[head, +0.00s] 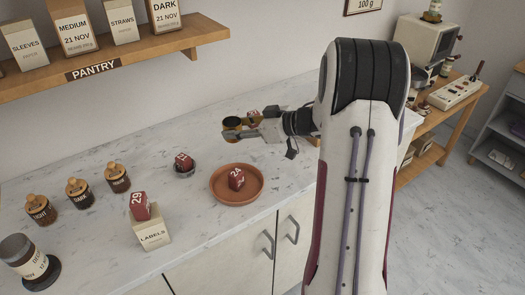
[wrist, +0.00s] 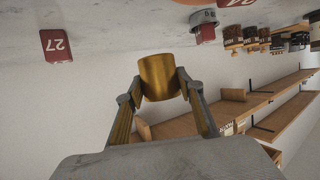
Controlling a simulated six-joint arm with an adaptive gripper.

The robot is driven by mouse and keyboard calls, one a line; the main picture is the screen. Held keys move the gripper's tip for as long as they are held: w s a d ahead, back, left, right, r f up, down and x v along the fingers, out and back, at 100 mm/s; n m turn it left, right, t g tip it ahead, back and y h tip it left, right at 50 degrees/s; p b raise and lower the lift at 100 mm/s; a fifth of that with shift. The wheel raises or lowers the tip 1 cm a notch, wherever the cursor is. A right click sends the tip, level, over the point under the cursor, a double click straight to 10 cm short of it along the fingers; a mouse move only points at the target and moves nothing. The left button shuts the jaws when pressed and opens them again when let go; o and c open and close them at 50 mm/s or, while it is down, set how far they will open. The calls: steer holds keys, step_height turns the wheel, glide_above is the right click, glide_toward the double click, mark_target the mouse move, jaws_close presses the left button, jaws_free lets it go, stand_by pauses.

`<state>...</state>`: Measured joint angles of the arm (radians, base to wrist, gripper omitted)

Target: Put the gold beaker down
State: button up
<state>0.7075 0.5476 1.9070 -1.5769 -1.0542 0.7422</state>
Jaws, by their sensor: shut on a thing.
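The gold beaker (head: 232,123) is in my gripper (head: 246,130), over the back of the marble counter in the head view. Its dark open mouth shows at the top, and it looks roughly upright. In the wrist view the gold beaker (wrist: 158,77) sits between the two fingertips (wrist: 158,84), which press on its sides. It appears to be held above the counter (head: 110,175); the exact gap under it cannot be told. The gripper hides part of the counter behind it.
A red block (head: 252,113) stands just behind my gripper. A terracotta dish (head: 215,192) with a red block, a small grey bowl (head: 185,172) with another, and several dark jars (head: 79,192) stand nearer. A labels box (head: 152,233) carries a red block. Bare counter lies left of the beaker.

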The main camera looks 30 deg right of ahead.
steer(key=s+d+r+m+h, duration=0.1)
steer(key=d, duration=0.8)
steer(key=shift+d+m+t+h, duration=0.3)
steer(key=shift+m+t, duration=0.1)
steer(key=shift+s, duration=0.1)
steer(key=shift+f, duration=3.05)
steer(key=shift+f, duration=1.85)
steer(key=shift+f, duration=0.2)
steer(key=o, duration=1.1)
